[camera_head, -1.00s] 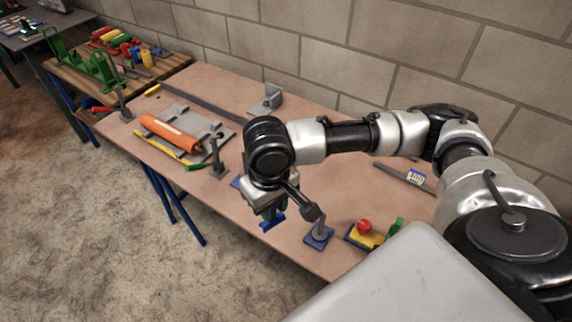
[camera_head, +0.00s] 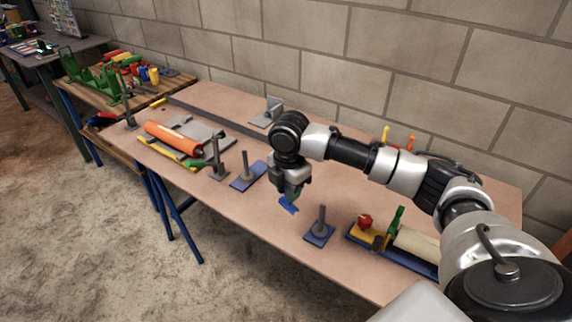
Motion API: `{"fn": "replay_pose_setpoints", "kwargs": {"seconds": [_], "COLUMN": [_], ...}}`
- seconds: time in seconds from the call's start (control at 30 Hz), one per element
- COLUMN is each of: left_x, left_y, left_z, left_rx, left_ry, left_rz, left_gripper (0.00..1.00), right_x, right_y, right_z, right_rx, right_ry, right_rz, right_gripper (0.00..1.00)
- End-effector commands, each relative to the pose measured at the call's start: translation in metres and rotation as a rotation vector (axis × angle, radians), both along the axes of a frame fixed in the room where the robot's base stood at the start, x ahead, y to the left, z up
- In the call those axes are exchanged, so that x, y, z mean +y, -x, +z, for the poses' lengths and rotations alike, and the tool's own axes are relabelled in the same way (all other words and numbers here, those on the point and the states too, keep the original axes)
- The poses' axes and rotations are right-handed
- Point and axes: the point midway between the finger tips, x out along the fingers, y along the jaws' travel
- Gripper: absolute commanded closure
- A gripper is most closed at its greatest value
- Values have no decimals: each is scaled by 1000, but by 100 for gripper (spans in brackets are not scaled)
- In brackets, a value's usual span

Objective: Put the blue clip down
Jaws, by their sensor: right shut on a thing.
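The blue clip (camera_head: 289,208) is a small blue piece at the tips of my right gripper (camera_head: 291,195). My right gripper points down and is shut on it, over the middle of the table near the front edge. I cannot tell whether the clip touches the tabletop (camera_head: 245,210). Most of the clip's upper part is hidden by the fingers. My left gripper is not in view.
A blue base with a grey post (camera_head: 319,233) stands just right of the clip, another blue base with a post (camera_head: 248,177) to its left. An orange cylinder (camera_head: 172,137) lies on the left. A red-knobbed fixture (camera_head: 365,222) stands on the right.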

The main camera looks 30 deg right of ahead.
Motion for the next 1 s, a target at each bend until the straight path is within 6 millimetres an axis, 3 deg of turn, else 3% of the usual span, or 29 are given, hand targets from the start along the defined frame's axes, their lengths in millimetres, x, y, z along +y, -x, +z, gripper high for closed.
{"fn": "replay_pose_setpoints", "kwargs": {"seconds": [0.1,0.3,0.6,0.77,1.0], "left_x": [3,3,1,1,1], "left_y": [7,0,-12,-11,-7], "left_z": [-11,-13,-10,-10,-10], "left_rx": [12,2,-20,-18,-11], "left_ry": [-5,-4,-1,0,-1], "left_rz": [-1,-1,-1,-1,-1], "left_gripper": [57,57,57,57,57], "right_x": [-13,-22,-22,-22,-21], "right_y": [-6,-9,-9,-9,-8], "right_z": [-12,-22,-72,-84,-115], "right_rx": [7,11,12,12,13], "right_ry": [-2,-5,-4,-3,-3], "right_rz": [128,235,244,243,244], "right_gripper": [100,100,100,100,100]}}
